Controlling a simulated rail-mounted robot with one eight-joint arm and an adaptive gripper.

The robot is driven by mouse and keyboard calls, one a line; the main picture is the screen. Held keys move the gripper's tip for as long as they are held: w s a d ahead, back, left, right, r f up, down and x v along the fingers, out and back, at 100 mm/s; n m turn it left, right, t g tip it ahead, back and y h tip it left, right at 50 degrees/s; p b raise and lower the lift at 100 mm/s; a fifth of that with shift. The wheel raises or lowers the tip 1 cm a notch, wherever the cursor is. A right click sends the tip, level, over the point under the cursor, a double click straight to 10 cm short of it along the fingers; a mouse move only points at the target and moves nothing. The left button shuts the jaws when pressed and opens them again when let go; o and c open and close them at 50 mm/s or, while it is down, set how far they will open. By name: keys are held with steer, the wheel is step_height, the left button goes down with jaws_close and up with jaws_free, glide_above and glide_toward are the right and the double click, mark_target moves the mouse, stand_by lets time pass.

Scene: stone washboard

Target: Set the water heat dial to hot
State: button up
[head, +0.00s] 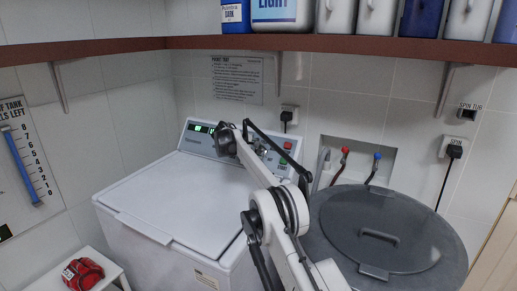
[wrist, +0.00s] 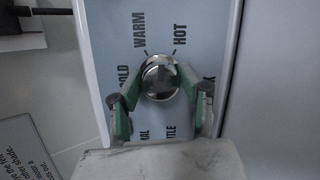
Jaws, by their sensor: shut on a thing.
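The water heat dial (wrist: 160,70) is a shiny round chrome knob on a pale blue panel (wrist: 108,30) in the wrist view. The words COLD, WARM and HOT are printed around it, with HOT at its upper right. My gripper (wrist: 160,83) is shut on the dial, with a green-and-grey finger on each side. I see no clear pointer on the knob, so I cannot tell its setting. In the head view my arm reaches to the control panel (head: 200,141) at the back of the white washing machine (head: 175,205), and the dial is hidden there.
A grey round lid (head: 345,215) covers the tub at the right. A brown shelf (head: 350,46) with bottles and boxes runs above. Red and blue taps (head: 375,160) are on the back wall. A red bundle (head: 83,273) lies on a white stand at the lower left.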

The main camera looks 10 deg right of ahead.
steer(key=m+p, duration=0.1)
steer(key=m, duration=0.1)
steer(key=shift+r+m+y+p, duration=0.15)
steer(key=shift+m+y+p, duration=0.15)
steer(key=shift+p, duration=0.1)
steer(key=shift+m+g+p, duration=0.3)
steer(key=shift+m+p, duration=0.5)
steer(key=shift+m, duration=0.4)
steer(key=shift+y, duration=0.3)
steer(key=o, duration=1.1)
steer(key=shift+o, duration=0.2)
steer(key=v, duration=1.1)
steer(key=shift+s+a+r, duration=0.25)
